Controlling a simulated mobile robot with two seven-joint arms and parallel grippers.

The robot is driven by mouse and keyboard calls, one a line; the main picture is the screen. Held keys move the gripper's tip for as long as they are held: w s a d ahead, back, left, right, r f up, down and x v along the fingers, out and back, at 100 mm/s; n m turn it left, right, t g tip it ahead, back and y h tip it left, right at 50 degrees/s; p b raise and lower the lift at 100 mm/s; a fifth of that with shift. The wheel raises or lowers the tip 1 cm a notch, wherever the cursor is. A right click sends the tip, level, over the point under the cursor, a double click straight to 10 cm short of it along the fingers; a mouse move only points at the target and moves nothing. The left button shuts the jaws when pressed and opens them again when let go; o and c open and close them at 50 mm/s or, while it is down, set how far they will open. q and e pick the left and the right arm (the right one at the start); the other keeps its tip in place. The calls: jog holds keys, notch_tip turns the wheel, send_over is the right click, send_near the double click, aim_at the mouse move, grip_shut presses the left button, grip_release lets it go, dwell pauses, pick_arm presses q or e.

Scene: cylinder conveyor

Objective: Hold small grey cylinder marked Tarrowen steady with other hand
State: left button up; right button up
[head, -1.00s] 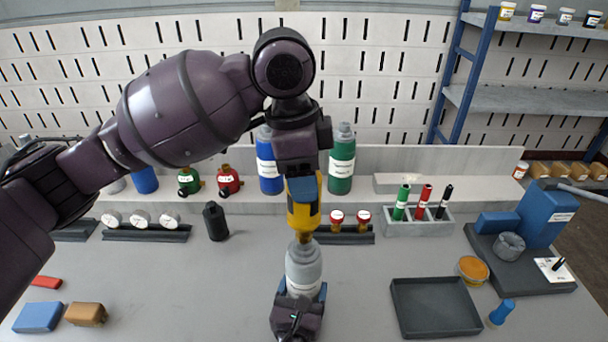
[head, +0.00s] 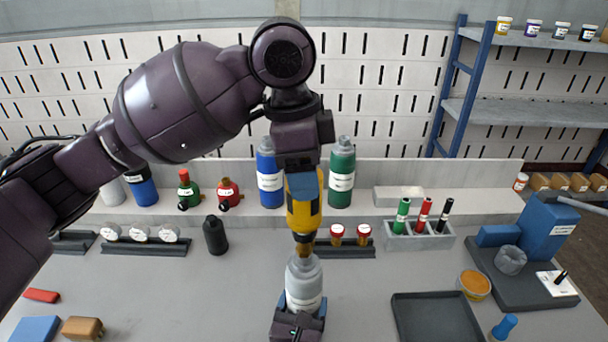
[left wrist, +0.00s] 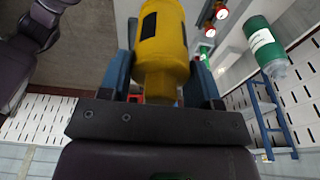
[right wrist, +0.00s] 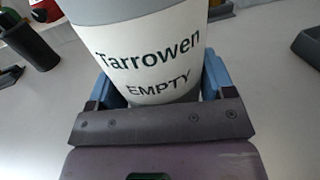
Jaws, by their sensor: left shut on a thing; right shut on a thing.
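The small grey cylinder (head: 304,282) stands upright at the front middle of the table. Its white label reads "Tarrowen EMPTY" in the right wrist view (right wrist: 150,65). My right gripper (head: 298,322) is shut around its lower part, with a blue finger on each side. My left gripper (head: 303,185) comes from above and is shut on a yellow and black tool or fitting (head: 304,213), which also shows in the left wrist view (left wrist: 163,45). The brass lower end of the yellow thing is at the cylinder's top; I cannot tell whether it is joined to it.
Blue (head: 269,175) and green (head: 342,175) cylinders stand on the back ledge. A black bottle (head: 215,236) and gauges on a rack (head: 140,240) are at left. A dark tray (head: 437,318), a pen holder (head: 418,238) and an orange-topped jar (head: 474,284) are at right.

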pick_arm(q)
jog(key=shift+r, duration=3.9)
pick_arm(e)
jog(key=o, duration=1)
jog(key=v, duration=1.2)
jog(key=shift+r, duration=0.1)
pick_arm(q)
notch_tip(320, 180, up, 5)
jog(key=p, duration=0.4)
jog(key=shift+p, duration=0.35)
pick_arm(e)
notch_tip(320, 180, up, 7)
jog(key=w+t, duration=0.1)
jog(key=shift+r, duration=0.25)
jog(key=shift+w+d, duration=0.1)
jog(key=shift+w, duration=0.05)
